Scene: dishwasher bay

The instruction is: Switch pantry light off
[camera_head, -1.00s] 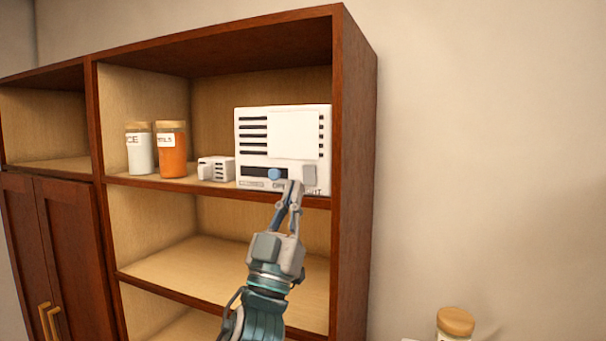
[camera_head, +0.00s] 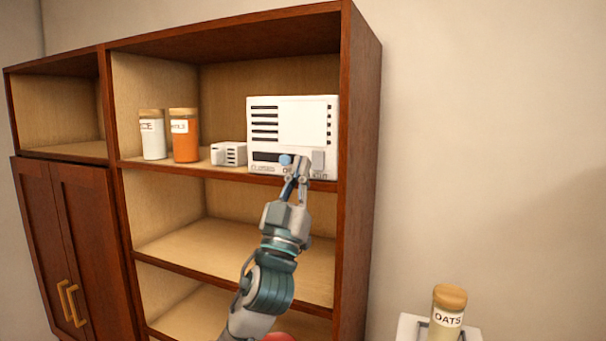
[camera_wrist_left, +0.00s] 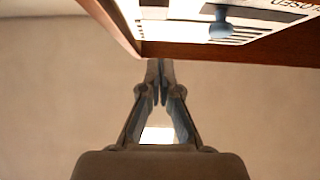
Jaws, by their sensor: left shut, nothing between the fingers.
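A white unit (camera_head: 309,120) with vent slots and a blank panel stands on the cabinet's upper shelf. Low on its front is a dark slot with a blue knob (camera_head: 285,160), and a grey block (camera_head: 318,160) to its right. The blue knob (camera_wrist_left: 222,27) also shows in the left wrist view. My left gripper (camera_head: 300,162) is shut and empty, its tips in front of the unit's lower edge between knob and block. In the left wrist view the fingertips (camera_wrist_left: 160,66) lie apart from the knob; contact with the unit is unclear. No pantry light is recognisable.
A small white vented box (camera_head: 228,154), an orange jar (camera_head: 185,140) and a white jar (camera_head: 152,139) stand left of the unit. The wooden cabinet's right side panel (camera_head: 359,150) is close to my gripper. An oats jar (camera_head: 446,314) stands at lower right.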

